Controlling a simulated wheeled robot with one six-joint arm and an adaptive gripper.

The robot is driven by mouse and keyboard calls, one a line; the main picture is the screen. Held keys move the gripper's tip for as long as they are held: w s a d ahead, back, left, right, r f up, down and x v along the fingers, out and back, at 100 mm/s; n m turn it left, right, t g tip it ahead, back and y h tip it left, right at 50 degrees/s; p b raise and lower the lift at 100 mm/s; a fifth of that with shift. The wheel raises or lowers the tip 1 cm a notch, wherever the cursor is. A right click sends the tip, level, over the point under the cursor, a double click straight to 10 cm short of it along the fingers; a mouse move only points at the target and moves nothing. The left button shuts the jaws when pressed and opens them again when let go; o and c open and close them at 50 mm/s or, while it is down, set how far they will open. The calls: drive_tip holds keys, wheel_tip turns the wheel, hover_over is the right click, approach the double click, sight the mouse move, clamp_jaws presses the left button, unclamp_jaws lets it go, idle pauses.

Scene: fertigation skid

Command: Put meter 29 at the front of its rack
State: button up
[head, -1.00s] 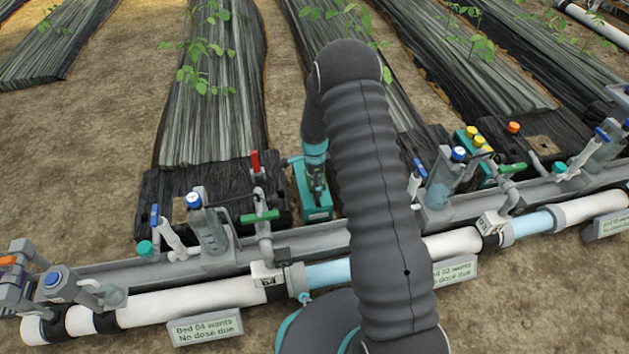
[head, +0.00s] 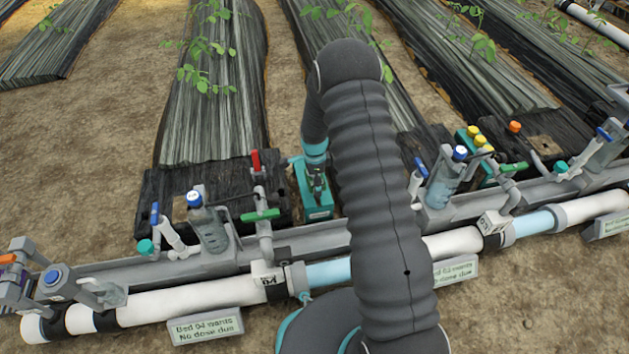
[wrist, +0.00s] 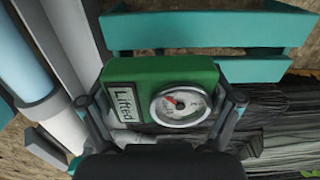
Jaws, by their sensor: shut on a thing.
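My gripper (wrist: 161,108) is shut on a green box-shaped meter (wrist: 180,72), one finger at each side. The meter has a round white dial with a red needle and a label reading "Lifted"; I cannot see the number 29 on it. A teal rack (wrist: 215,32) with slats lies just beyond the meter in the wrist view. In the head view my gripper (head: 317,186) is over the teal rack (head: 322,212), which has a small label on its front. The meter cannot be made out there, and my arm covers the area to the right.
A grey rail with pipes (head: 190,295) runs along the front. A blue-capped bottle and valves (head: 208,225) stand left of the rack, with similar fittings (head: 445,180) to the right. A holder with yellow caps (head: 478,140) is further right. Black-covered beds (head: 215,120) lie behind.

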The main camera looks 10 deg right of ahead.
drive_tip(key=shift+f+b, duration=0.35)
drive_tip(key=shift+f, duration=1.5)
drive_tip(key=o, duration=0.9)
drive_tip(key=shift+r, duration=0.1)
drive_tip(key=shift+r+p, duration=2.1)
drive_tip(key=shift+r, duration=1.8)
